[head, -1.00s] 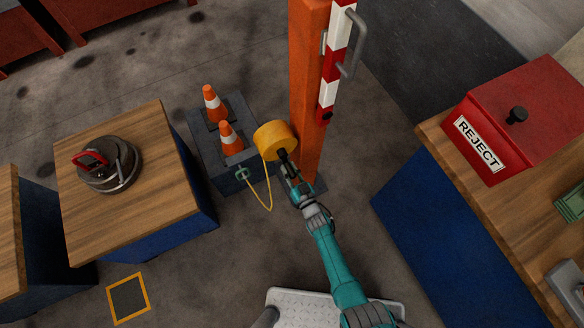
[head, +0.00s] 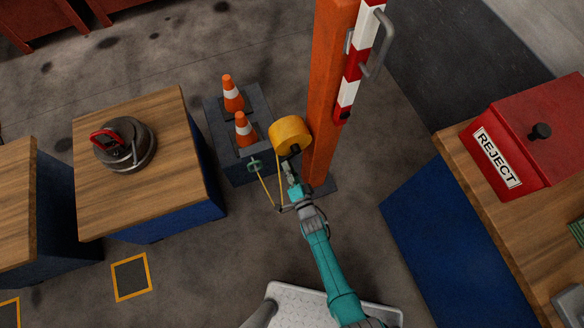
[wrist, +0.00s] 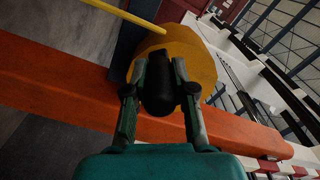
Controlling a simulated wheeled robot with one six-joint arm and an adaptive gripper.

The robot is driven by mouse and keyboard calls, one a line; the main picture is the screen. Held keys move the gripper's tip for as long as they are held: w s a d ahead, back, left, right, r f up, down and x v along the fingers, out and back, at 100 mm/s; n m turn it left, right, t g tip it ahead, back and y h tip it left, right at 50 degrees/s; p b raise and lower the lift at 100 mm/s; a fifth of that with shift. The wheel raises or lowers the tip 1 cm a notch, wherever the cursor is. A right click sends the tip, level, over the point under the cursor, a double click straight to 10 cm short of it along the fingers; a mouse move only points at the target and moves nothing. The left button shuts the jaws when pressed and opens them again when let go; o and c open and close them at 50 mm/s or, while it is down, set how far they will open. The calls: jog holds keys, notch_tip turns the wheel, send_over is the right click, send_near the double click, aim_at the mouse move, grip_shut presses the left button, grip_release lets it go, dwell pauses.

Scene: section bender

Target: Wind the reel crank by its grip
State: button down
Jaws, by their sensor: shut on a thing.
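The yellow reel (head: 290,135) is mounted on the side of the orange post (head: 330,90). A yellow line (head: 266,189) hangs from it in a loop to a small green fitting (head: 254,165) on the dark block. My gripper (head: 291,172) is at the reel's front, beside the post. In the wrist view my gripper (wrist: 160,88) is shut on the black crank grip (wrist: 158,84), with a finger on each side. The reel (wrist: 187,46) shows behind the grip. The crank arm itself is mostly hidden behind the grip and fingers.
Two orange cones (head: 243,129) stand on the dark block (head: 222,120) left of the reel. A red and white barrier arm (head: 359,62) runs along the post. Wooden-topped benches stand left (head: 185,125) and right (head: 480,225).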

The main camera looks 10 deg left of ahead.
jog(key=shift+s+a+r+m, duration=0.25)
jog(key=shift+r+m, duration=0.15)
jog(key=shift+m, duration=0.5)
jog(key=shift+w, duration=0.1)
jog(key=c, duration=1)
grip_release()
jog(key=shift+o, duration=0.2)
jog(key=v, duration=1.2)
